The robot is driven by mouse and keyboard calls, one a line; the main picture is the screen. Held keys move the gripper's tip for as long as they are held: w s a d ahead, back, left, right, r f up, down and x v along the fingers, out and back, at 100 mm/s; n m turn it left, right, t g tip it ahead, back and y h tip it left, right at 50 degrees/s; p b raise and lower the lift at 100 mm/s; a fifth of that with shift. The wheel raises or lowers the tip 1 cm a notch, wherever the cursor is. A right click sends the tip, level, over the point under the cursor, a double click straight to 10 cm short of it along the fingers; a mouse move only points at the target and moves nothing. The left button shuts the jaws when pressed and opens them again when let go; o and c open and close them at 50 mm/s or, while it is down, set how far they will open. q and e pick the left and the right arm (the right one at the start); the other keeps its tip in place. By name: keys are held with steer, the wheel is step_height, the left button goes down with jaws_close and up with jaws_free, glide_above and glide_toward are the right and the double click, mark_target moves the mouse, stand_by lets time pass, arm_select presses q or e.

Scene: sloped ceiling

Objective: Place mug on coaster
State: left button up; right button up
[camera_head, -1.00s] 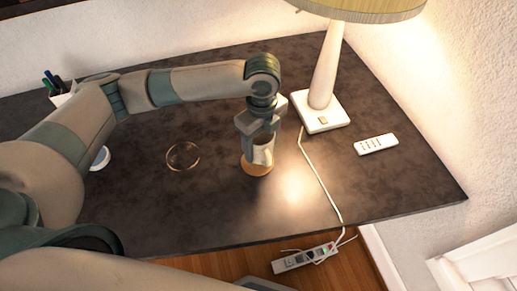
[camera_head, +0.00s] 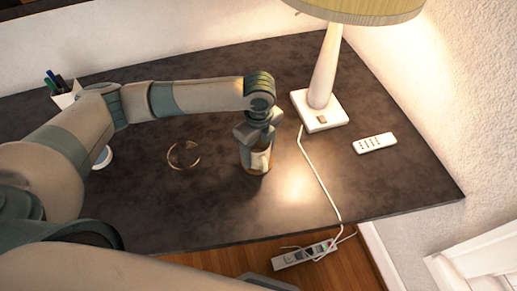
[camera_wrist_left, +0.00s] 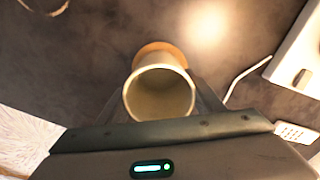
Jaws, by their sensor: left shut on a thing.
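My left gripper (camera_head: 256,148) points down over the dark desk and is shut on the light-coloured mug (camera_head: 260,161). The wrist view looks into the mug's round opening (camera_wrist_left: 160,93), which looks empty. My right gripper is not in view.
A lamp with a square white base (camera_head: 319,111) and its cord stand right of the mug, near a white remote (camera_head: 374,143). A thin ring (camera_head: 184,155) lies to the left. A pen holder (camera_head: 65,95) stands at the back left. A power strip (camera_head: 304,256) is below the desk edge.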

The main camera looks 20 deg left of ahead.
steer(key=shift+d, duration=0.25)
arm_select(q)
steer(key=o, duration=1.3)
steer(key=shift+f, duration=0.15)
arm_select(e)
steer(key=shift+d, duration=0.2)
arm_select(q)
step_height(320, 180, up, 12)
steer(key=b, duration=0.2)
steer(key=shift+b, duration=0.3)
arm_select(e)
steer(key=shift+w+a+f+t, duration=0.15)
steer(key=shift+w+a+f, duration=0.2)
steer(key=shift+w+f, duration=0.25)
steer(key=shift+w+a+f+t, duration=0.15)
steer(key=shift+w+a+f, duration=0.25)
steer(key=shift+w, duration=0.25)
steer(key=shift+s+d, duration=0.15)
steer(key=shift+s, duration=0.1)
